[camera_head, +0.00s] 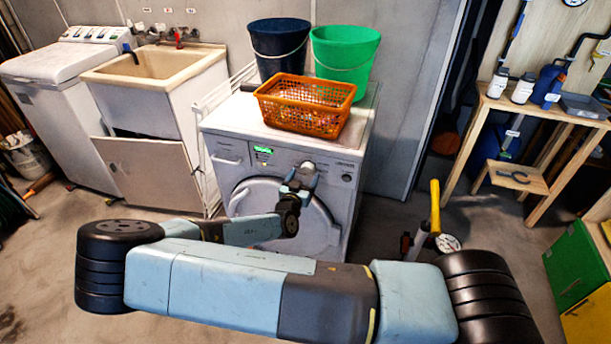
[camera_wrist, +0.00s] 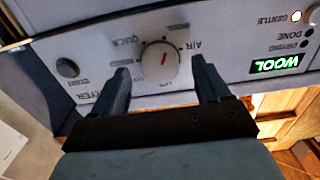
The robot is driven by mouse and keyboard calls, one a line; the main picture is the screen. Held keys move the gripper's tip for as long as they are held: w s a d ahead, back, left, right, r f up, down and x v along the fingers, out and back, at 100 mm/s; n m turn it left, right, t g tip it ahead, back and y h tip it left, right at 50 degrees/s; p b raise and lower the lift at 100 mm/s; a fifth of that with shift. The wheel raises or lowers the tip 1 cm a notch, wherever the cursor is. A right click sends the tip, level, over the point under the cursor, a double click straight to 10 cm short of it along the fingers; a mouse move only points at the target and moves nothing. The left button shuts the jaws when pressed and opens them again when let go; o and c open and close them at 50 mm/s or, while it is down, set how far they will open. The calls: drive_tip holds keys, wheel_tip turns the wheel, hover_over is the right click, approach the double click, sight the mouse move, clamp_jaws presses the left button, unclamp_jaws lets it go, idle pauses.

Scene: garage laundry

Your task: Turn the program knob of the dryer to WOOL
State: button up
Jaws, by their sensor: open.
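The white dryer (camera_head: 232,173) stands against the back wall, with a round door at its front. Its program knob (camera_wrist: 154,66) is a pale round dial with a red mark, seen upside down in the wrist view between labels such as QUICK and AIR. The dryer's display (camera_wrist: 276,64) shows WOOL in lit green letters; it is a small green patch in the head view (camera_head: 263,150). My gripper (camera_wrist: 160,78) is open, with one dark finger on each side of the knob and a visible gap to it. In the head view my gripper (camera_head: 298,182) partly covers the panel.
An orange basket (camera_head: 305,104), a dark blue bucket (camera_head: 279,45) and a green bucket (camera_head: 345,48) stand on the dryer. A START button (camera_wrist: 68,67) is on the same panel. A sink (camera_head: 150,66) is left; a wooden bench (camera_head: 545,106) is right.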

drive_tip(key=shift+x, duration=0.9)
drive_tip(key=c, duration=1)
drive_tip(key=shift+c, duration=0.2)
